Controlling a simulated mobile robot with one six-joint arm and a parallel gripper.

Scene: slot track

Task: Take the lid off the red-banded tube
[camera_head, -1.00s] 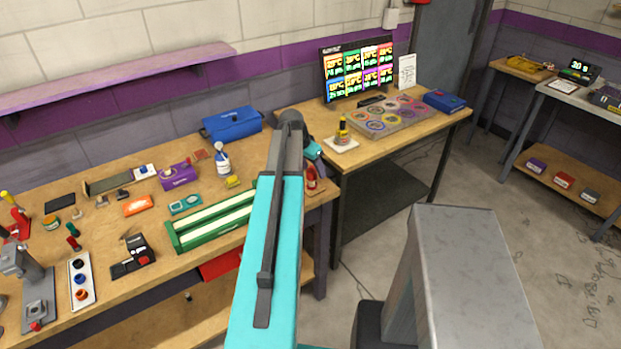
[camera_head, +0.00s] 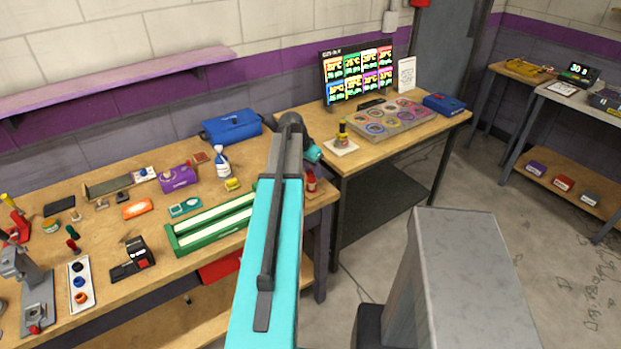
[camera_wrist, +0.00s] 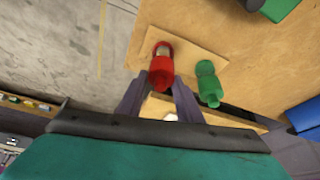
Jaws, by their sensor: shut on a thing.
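In the wrist view, the red-banded tube (camera_wrist: 163,46) stands on a pale wooden block. A red ring with a pale inside shows at its top. A red lid with a narrow nub (camera_wrist: 160,76) shows just nearer to me, overlapping the tube's edge in the picture. My gripper (camera_wrist: 162,83) is shut on this lid; its dark fingers come in from both sides. I cannot tell how large the gap between lid and tube is. In the head view, the red tube (camera_head: 311,183) stands at the bench's right end, below my teal wrist, and my fingers are hidden.
A green capped tube (camera_wrist: 208,84) stands close beside the red one on the same block (camera_wrist: 187,50). A green tray (camera_head: 215,225) lies on the bench left of my arm. A bottle on a white pad (camera_head: 341,146) stands on the second table.

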